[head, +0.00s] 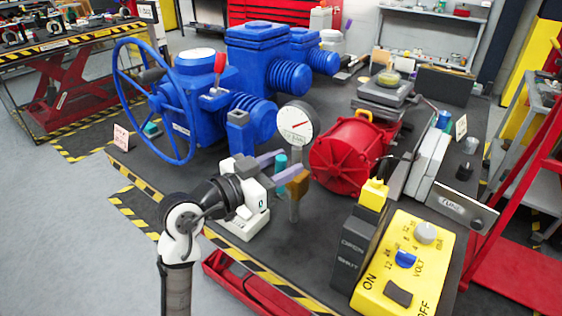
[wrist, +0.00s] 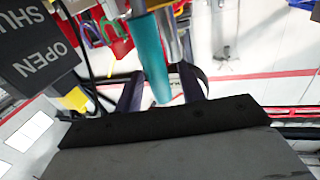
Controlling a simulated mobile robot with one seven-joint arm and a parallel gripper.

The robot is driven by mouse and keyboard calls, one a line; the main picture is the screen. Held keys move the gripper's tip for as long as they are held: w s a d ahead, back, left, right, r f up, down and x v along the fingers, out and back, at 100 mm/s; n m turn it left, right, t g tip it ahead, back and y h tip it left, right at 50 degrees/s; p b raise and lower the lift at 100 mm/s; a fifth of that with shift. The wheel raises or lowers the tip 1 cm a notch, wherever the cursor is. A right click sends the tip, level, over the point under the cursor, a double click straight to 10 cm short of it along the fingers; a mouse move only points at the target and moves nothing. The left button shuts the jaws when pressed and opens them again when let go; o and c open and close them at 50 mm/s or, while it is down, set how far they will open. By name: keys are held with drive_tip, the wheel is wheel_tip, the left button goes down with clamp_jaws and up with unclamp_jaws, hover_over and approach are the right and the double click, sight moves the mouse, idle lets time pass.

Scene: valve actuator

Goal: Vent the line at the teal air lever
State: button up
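The teal air lever (head: 281,162) is a short upright teal handle near the pressure gauge, beside a brass block (head: 297,184) on a post. In the wrist view the teal lever (wrist: 150,55) reaches down between my two fingers, with a gap on each side. My gripper (head: 292,163) is open at the lever, coming from the left; its fingers also show in the wrist view (wrist: 160,72). Part of the lever's lower end is hidden by a finger in the head view. Contact with the lever cannot be told.
The round gauge (head: 296,123) stands just behind the lever. A red motor (head: 352,156) is to the right, and a blue valve with a handwheel (head: 180,100) behind left. A dark OPEN/SHUT box (head: 352,250) and yellow control box (head: 405,262) stand at front right.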

drive_tip(key=shift+c, duration=0.2)
clamp_jaws()
